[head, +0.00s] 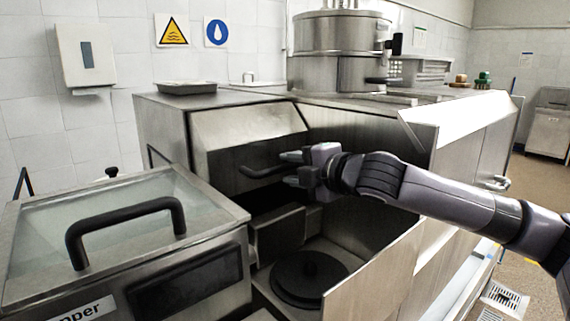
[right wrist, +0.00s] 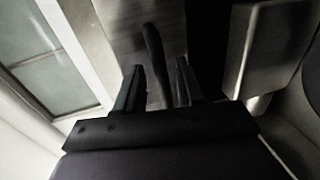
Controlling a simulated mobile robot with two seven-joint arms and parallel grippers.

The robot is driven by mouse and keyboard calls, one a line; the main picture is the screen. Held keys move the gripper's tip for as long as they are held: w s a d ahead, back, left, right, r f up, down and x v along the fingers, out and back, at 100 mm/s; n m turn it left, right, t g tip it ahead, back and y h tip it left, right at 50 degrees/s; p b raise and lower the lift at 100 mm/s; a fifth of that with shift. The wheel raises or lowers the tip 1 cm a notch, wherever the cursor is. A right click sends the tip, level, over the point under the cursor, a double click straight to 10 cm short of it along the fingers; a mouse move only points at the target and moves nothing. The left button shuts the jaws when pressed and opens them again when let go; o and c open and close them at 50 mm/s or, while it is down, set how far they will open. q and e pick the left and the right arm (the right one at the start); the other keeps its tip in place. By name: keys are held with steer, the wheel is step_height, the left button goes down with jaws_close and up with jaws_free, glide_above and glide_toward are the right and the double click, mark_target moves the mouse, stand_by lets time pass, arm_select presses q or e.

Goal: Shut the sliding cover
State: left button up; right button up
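The sliding cover seems to be the steel panel (head: 232,157) on the machine's front, above a dark open cavity. A dark bar handle (head: 262,171) sticks out from it. My right gripper (head: 291,169) reaches in from the right, its fingers apart at the handle's right end. In the right wrist view the dark handle (right wrist: 154,55) runs in between the two open fingers (right wrist: 157,86), with gaps showing on both sides. I cannot tell whether either finger touches it. My left gripper is not in view.
A hopper lid (head: 30,235) with a glass top and black handle (head: 125,225) stands at the left. A round dark disc (head: 309,278) lies in the open bay below my gripper. A steel side wall (head: 375,280) bounds that bay. A shallow tray (head: 187,88) sits on top.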

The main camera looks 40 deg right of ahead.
steer(key=shift+x, duration=1.35)
jaws_close()
steer(key=shift+s+f, duration=0.1)
steer(key=shift+s, duration=0.05)
